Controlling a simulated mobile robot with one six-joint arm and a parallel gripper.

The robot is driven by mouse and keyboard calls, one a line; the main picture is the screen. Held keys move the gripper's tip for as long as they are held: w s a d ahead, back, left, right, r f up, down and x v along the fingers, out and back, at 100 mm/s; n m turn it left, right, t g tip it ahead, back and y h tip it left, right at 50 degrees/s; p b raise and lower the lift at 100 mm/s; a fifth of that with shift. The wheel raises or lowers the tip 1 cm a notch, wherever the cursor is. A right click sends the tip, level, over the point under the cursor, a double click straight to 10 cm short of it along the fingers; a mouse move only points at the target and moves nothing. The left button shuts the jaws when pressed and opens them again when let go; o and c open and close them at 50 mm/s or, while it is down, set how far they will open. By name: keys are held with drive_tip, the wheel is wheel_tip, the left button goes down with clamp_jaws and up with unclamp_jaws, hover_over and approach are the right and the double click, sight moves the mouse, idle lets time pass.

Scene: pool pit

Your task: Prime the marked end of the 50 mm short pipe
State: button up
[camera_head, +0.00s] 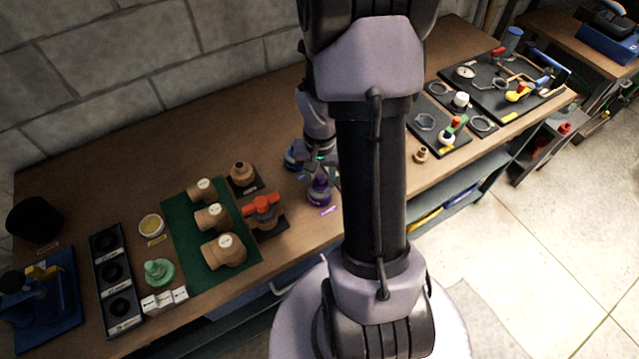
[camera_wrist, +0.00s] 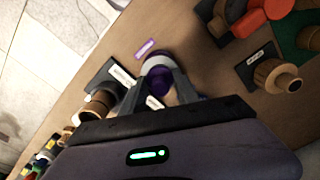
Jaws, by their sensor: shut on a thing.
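My gripper (camera_head: 318,166) is over the middle of the bench, with its fingers closed around a small purple container (camera_head: 320,191). In the wrist view the purple container (camera_wrist: 158,78) sits between the two fingertips (camera_wrist: 158,92), and a pale rim shows at its top. I cannot tell whether it touches the bench. The labels are too small to read, so I cannot tell which piece is the 50 mm short pipe. No marked end is discernible.
A red-handled valve (camera_head: 262,207) and a tan fitting (camera_head: 242,173) on a dark plate stand between the mat and my gripper. A purple label (camera_head: 328,211) lies by the container. A black holder (camera_head: 115,270) and blue vise (camera_head: 40,290) are at left; black tool boards (camera_head: 480,85) at right.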

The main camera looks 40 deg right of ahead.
drive_tip(key=shift+r+p, duration=2.35)
drive_tip(key=shift+r, duration=0.95)
